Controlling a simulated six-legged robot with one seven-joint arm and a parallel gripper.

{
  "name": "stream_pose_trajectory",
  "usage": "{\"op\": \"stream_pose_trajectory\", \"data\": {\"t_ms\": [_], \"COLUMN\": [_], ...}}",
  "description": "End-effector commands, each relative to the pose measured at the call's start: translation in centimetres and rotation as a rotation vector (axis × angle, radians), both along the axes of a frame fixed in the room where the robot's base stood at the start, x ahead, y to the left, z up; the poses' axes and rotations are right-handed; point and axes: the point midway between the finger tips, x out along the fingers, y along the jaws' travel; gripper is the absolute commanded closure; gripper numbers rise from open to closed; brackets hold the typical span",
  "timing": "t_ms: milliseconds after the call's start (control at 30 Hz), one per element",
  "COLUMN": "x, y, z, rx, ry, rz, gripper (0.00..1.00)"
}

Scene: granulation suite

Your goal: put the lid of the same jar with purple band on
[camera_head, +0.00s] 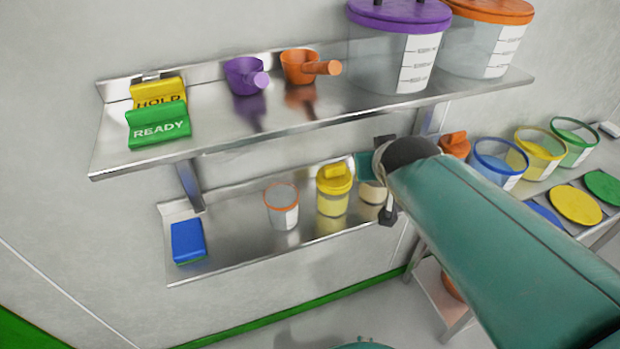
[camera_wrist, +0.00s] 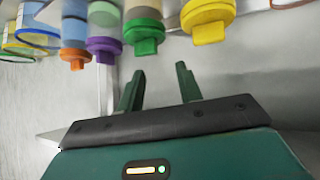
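In the wrist view a jar with a purple knobbed lid (camera_wrist: 103,48) stands in a row between an orange-lidded jar (camera_wrist: 75,55) and a green-lidded jar (camera_wrist: 143,35). The purple lid appears seated on its jar; a separate band cannot be made out. My gripper (camera_wrist: 160,69) is open and empty, its two fingers apart, short of the green and yellow lids. In the head view my arm hides the purple-lidded small jar, and my gripper (camera_head: 386,178) shows edge-on in front of the lower shelf. No loose purple lid shows.
The lower shelf (camera_head: 235,265) also holds a yellow-lidded jar (camera_head: 333,190), an open orange-rimmed jar (camera_head: 283,207) and a blue block (camera_head: 188,241). Above, the upper shelf (camera_head: 220,135) carries signs, scoops and a large purple-lidded tub (camera_head: 395,50). Open tubs and flat lids (camera_head: 575,205) lie right.

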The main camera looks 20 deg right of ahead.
Motion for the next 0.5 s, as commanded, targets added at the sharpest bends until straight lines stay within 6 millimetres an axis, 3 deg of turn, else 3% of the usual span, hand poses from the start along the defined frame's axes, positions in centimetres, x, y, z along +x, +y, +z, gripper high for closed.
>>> {"op": "stream_pose_trajectory", "data": {"t_ms": [33,100,200,333,500], "x": [-1.2,-3.3,-6.3,-8.9,-9.5], "y": [2.7,6.1,10.1,12.9,13.5], "z": [0.1,-0.3,-0.8,-1.1,-1.2], "rx": [0.03,0.077,0.128,0.166,0.175], "ry": [0.051,0.14,0.252,0.341,0.366], "rz": [0.036,0.086,0.157,0.22,0.235], "gripper": [0.64,0.64,0.64,0.64,0.64]}}
